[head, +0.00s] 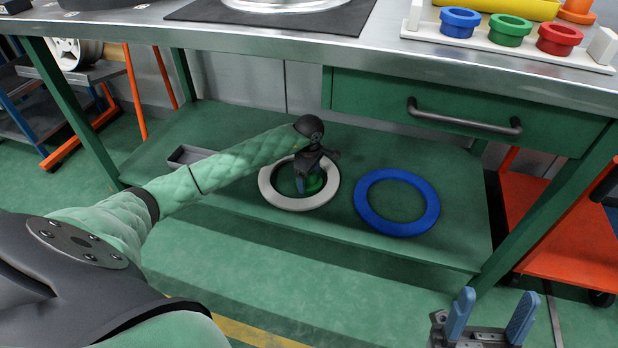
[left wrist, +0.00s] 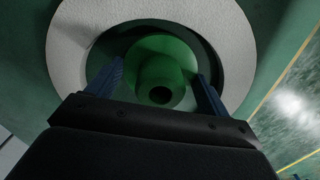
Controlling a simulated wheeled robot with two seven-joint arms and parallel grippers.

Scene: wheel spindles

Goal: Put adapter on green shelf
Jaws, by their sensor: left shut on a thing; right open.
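The green adapter (head: 316,183) is a stepped round piece, low over or on the green shelf (head: 400,145), inside the opening of a white ring (head: 272,187). My left gripper (head: 307,186) is shut on it from above. In the left wrist view, the adapter (left wrist: 160,70) sits between the two blue fingers, its hole facing the camera, with the white ring (left wrist: 70,55) around it. I cannot tell whether its base touches the shelf. My right gripper (head: 493,312) is open and empty at the lower right, in front of the bench.
A blue ring (head: 360,197) lies on the shelf to the right. A small grey tray (head: 190,155) is at the shelf's left. The workbench (head: 300,45) and its drawer (head: 450,105) overhang the shelf. Red, green and blue adapters stand on a holder above. A red cart (head: 550,215) is at right.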

